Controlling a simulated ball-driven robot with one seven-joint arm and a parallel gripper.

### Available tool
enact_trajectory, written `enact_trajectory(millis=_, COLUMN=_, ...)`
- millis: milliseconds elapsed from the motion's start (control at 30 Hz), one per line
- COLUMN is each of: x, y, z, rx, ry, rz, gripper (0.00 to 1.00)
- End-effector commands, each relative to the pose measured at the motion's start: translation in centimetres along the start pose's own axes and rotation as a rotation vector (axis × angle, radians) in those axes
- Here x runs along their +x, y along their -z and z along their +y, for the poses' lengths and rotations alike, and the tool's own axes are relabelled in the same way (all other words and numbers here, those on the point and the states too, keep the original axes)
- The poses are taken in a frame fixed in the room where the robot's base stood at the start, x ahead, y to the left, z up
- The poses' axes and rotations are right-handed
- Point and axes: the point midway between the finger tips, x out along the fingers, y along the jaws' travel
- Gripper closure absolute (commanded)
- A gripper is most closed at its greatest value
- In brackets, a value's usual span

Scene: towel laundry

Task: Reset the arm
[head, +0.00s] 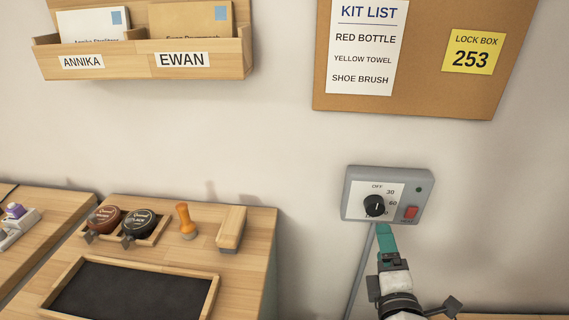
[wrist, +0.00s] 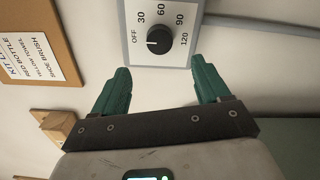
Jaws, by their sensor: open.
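My gripper (head: 387,240) is just below the grey timer box (head: 389,172) on the wall in the head view. In the wrist view its two teal fingers (wrist: 160,82) are spread apart with nothing between them. The box's black dial (wrist: 159,40) lies beyond the gap between the fingertips, apart from them. The dial's white mark points roughly towards OFF. The dial also shows in the head view (head: 375,205). A red button (head: 411,213) and a small dark lamp (head: 418,189) sit on the box's right side.
A corkboard (head: 420,60) and a letter rack (head: 210,72) hang above. A cable (head: 360,270) runs down from the box.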

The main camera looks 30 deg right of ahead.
Motion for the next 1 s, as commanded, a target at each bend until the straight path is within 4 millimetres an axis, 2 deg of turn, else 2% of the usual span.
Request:
enact_trajectory(millis=167, x=0.0, y=-0.2, z=-0.3, rx=0.020, ry=0.013, rz=-0.008, gripper=0.25)
enact_trajectory(millis=267, x=-0.2, y=-1.2, z=-1.6, rx=0.118, ry=0.079, rz=-0.043, gripper=0.25)
enact_trajectory(millis=367, x=-0.9, y=-2.7, z=-4.7, rx=0.307, ry=0.219, rz=-0.112, gripper=0.25)
enact_trajectory(millis=433, x=-2.0, y=-3.3, z=-7.7, rx=0.469, ry=0.356, rz=-0.172, gripper=0.25)
enact_trajectory(millis=567, x=-5.4, y=-2.9, z=-13.5, rx=0.737, ry=0.651, rz=-0.289, gripper=0.25)
enact_trajectory(millis=700, x=-10.8, y=-0.8, z=-18.2, rx=0.932, ry=0.987, rz=-0.406, gripper=0.25)
enact_trajectory(millis=800, x=-14.7, y=0.8, z=-20.0, rx=1.000, ry=1.195, rz=-0.475, gripper=0.25)
enact_trajectory(millis=900, x=-17.7, y=2.0, z=-20.8, rx=1.023, ry=1.349, rz=-0.524, gripper=0.25)
enact_trajectory(millis=1000, x=-19.5, y=2.5, z=-21.1, rx=1.026, ry=1.437, rz=-0.551, gripper=0.25)
